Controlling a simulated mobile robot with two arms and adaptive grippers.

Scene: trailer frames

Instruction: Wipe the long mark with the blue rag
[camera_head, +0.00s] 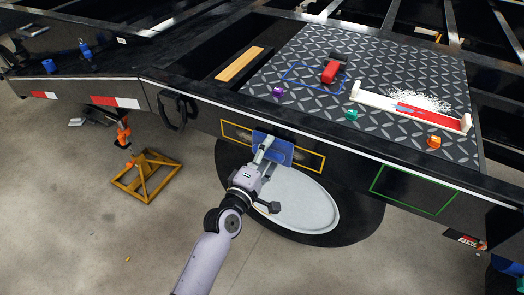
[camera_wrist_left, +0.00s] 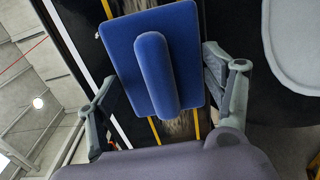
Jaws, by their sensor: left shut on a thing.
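The blue rag (camera_head: 279,150) is a flat blue pad with a rounded ridge along its middle. It lies over the yellow outlined box (camera_head: 311,152) on the dark side beam and hides its middle. My left gripper (camera_head: 264,152) is shut on it. In the left wrist view the rag (camera_wrist_left: 128,65) sits between the fingers of my left gripper (camera_wrist_left: 160,72). A pale brown smudge, the long mark (camera_wrist_left: 181,126), shows beside and below the rag there. The rag hides part of it. I cannot tell whether the rag touches the beam. My right gripper is not in view.
A tread plate (camera_head: 300,60) above holds a red block (camera_head: 330,71), a white tray (camera_head: 364,97) and small coloured cubes. A green outlined box (camera_head: 403,204) is right on the beam. A grey oval (camera_head: 307,207) lies below. A yellow stand (camera_head: 146,176) is left.

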